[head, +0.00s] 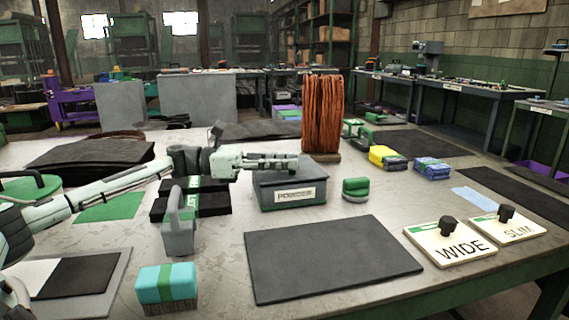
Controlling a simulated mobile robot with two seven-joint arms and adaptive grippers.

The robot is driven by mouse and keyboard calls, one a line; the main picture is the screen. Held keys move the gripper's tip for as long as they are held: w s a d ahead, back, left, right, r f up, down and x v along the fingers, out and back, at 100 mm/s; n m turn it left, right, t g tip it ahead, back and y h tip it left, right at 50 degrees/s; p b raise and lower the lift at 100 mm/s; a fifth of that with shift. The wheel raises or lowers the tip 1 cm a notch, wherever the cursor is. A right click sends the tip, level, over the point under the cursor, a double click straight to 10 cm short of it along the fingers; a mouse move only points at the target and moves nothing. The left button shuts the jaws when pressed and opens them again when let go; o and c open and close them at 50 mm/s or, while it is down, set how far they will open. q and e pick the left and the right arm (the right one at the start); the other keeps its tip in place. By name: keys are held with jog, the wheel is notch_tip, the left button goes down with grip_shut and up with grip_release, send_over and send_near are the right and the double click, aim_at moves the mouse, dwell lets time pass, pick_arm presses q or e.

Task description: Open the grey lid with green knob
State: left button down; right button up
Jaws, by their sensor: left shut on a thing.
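A grey box (292,195) with a white label reading POWDER stands in the middle of the table. Its grey lid (262,179) lies on top and looks closed. My left gripper (285,162) reaches in from the left, level, just above the lid. Its fingers are shut at the lid's middle, where they hide the knob, so no green of it shows. My right gripper is not in view.
An orange cable spool (322,112) stands close behind the box. A green and grey block (355,189) is to its right, a grey handled tool (178,230) to its left. A dark mat (330,257) lies in front, bare.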

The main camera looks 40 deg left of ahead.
pick_arm(q)
jog(key=shift+w+a+r+n, duration=0.15)
jog(key=shift+r+n, duration=0.35)
jog(key=shift+r, duration=0.05)
jog(key=r+n, duration=0.1)
jog(key=w+a+r+n+t+p, duration=0.1)
jog(key=r+n, duration=0.1)
jog(key=w+a+r+n, duration=0.1)
jog(key=n, duration=0.1)
jog(key=shift+a+r+h, duration=0.25)
jog(key=shift+r+h, duration=0.05)
jog(key=shift+r, duration=0.1)
jog(key=w+a+r+n+t+p, duration=0.2)
jog(key=w+a+n+t, duration=0.1)
jog(key=w+a+n, duration=0.4)
jog(key=shift+a+r+n+y, duration=0.25)
jog(key=shift+a+n+y, duration=0.2)
jog(key=shift+n, duration=0.75)
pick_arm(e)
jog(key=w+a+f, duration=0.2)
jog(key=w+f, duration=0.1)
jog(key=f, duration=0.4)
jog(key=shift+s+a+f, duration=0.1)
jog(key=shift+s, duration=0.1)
